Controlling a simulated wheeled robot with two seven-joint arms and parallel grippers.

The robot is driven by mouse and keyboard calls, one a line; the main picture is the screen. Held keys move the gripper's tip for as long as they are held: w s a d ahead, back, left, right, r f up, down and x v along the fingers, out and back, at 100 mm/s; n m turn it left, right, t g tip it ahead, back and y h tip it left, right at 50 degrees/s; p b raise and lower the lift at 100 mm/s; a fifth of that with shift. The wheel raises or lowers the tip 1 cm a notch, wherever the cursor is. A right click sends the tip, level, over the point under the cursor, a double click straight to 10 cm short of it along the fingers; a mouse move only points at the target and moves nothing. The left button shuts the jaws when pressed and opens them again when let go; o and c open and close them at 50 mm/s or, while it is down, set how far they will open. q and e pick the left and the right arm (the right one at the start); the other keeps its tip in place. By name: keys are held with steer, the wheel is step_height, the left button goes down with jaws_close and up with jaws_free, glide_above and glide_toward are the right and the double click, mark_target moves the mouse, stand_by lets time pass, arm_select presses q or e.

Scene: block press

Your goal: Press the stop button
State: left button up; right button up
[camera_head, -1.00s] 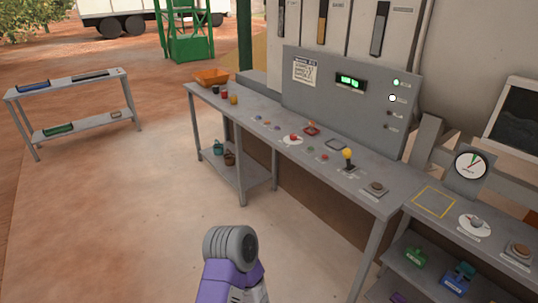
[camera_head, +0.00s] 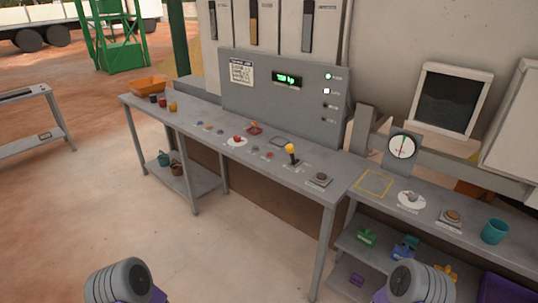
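A red knob on a white disc (camera_head: 238,140) stands on the grey control table (camera_head: 215,108). A red square-framed piece (camera_head: 255,128) sits just behind it. Small red buttons (camera_head: 270,155) lie to the right of the disc, near a yellow-knobbed lever (camera_head: 291,150). A brownish round button on a square base (camera_head: 319,178) is at the table's right end, and a similar one (camera_head: 452,216) is on the right-hand table. The labels are too small to read, so I cannot tell which is the stop button. Only parts of my arms show at the bottom edge; neither gripper is in view.
A grey panel (camera_head: 245,100) with a green display (camera_head: 287,79) stands behind the table. An orange tray (camera_head: 148,86) is at its far left end. A gauge (camera_head: 402,147), a dial (camera_head: 411,199) and a teal cup (camera_head: 495,231) are at right. The floor in front is clear.

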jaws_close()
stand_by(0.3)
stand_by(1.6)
